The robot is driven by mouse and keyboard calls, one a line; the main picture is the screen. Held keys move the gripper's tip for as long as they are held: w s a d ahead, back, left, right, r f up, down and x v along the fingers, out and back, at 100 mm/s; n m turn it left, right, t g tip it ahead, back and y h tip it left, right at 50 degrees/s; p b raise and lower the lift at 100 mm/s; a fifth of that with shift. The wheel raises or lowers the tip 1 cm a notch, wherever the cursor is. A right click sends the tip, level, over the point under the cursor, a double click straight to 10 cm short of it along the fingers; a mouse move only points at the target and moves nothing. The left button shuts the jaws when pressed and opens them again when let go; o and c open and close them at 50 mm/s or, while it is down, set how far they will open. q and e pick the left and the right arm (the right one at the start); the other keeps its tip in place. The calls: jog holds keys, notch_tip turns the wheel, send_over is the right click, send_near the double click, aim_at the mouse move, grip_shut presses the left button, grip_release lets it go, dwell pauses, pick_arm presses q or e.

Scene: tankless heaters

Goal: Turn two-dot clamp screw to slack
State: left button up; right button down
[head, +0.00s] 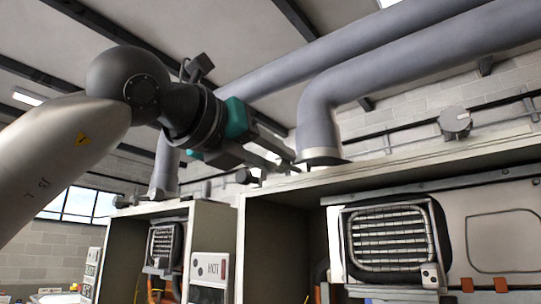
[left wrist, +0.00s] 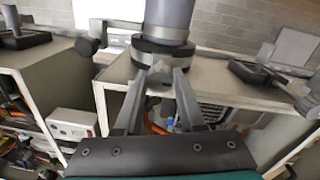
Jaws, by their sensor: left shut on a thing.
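My left gripper (head: 288,164) reaches in from the upper left to the foot of a grey flue pipe (head: 317,115) on top of the near cabinet. In the left wrist view its two fingers (left wrist: 163,70) converge on a small grey piece, seemingly the clamp screw (left wrist: 162,78), just in front of the dark collar (left wrist: 162,50) around the pipe. The fingers are shut on it and hide part of it. No dot marks can be made out on it. My right gripper is not in view.
The near cabinet (head: 400,175) holds a heater with a ribbed coil (head: 392,238). A dark knob (left wrist: 88,45) on a bar sits left of the collar. A round grey fitting (head: 455,122) is on the wall.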

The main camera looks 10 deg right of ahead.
pick_arm(q)
grip_shut()
jog(key=n+b, duration=0.3)
jog(key=shift+f, duration=0.1)
jog(key=n+b, duration=0.2)
jog(key=shift+n, duration=0.4)
jog(key=n+b, duration=0.2)
jog(key=n, duration=0.2)
jog(key=shift+a, duration=0.1)
jog(key=shift+w+n+g+b, duration=0.1)
jog(key=shift+n+g+b, duration=0.2)
jog(key=shift+n+b, duration=1.4)
jog(key=shift+n+p, duration=0.7)
jog(key=shift+n, duration=0.2)
jog(key=o, duration=0.9)
grip_release()
